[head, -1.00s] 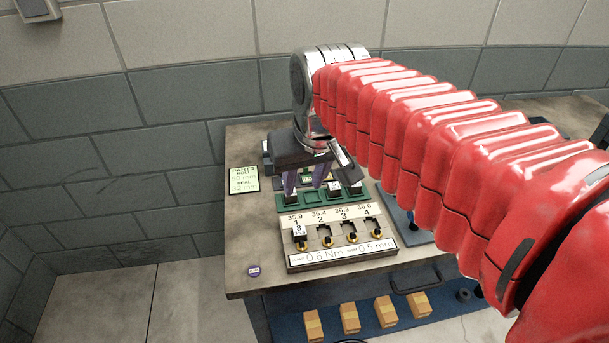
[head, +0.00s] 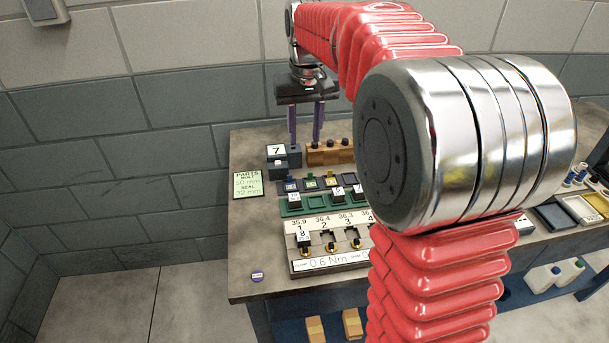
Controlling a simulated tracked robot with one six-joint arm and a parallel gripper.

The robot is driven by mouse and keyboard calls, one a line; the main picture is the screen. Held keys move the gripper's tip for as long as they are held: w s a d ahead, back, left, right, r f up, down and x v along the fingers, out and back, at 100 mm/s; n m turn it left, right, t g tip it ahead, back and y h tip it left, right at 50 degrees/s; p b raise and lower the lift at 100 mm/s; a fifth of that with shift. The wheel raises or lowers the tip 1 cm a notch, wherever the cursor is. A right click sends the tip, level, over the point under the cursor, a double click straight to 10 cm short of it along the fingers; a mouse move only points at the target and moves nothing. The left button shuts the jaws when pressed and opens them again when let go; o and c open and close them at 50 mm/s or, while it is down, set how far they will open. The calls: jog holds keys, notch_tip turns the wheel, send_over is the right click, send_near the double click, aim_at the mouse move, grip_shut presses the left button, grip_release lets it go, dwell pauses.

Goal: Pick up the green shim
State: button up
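My gripper (head: 305,138) hangs at the back of the bench, its two purple fingers pointing down and apart. No object shows between them. The fingertips are near the block marked 7 and the wooden block at the bench's far side. A dark rack (head: 350,181) in front of these holds several small coloured, labelled pieces, including one with a blue top (head: 290,180) and yellowish or greenish ones beside it. I cannot tell for sure which is the green shim. A green tray (head: 310,207) with several white-topped parts stands in front of the rack.
The block marked 7 (head: 277,151) and the wooden block (head: 330,153) stand at the back. A parts sign (head: 247,184) is at left. My arm covers the bench's middle.

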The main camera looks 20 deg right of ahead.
jog(key=w+d+f+g, duration=0.1)
jog(key=w+d+f, duration=0.4)
jog(key=w, duration=0.3)
jog(key=shift+w+f+m+g, duration=0.3)
jog(key=shift+f, duration=0.4)
send_over(311, 180)
jog(key=shift+w+a+f, duration=0.1)
jog(key=shift+f, duration=2.05)
jog(key=shift+w+a+f, duration=0.1)
jog(key=shift+f, duration=2.05)
jog(key=shift+f, duration=2.6)
jog(key=shift+c, duration=0.4)
grip_shut()
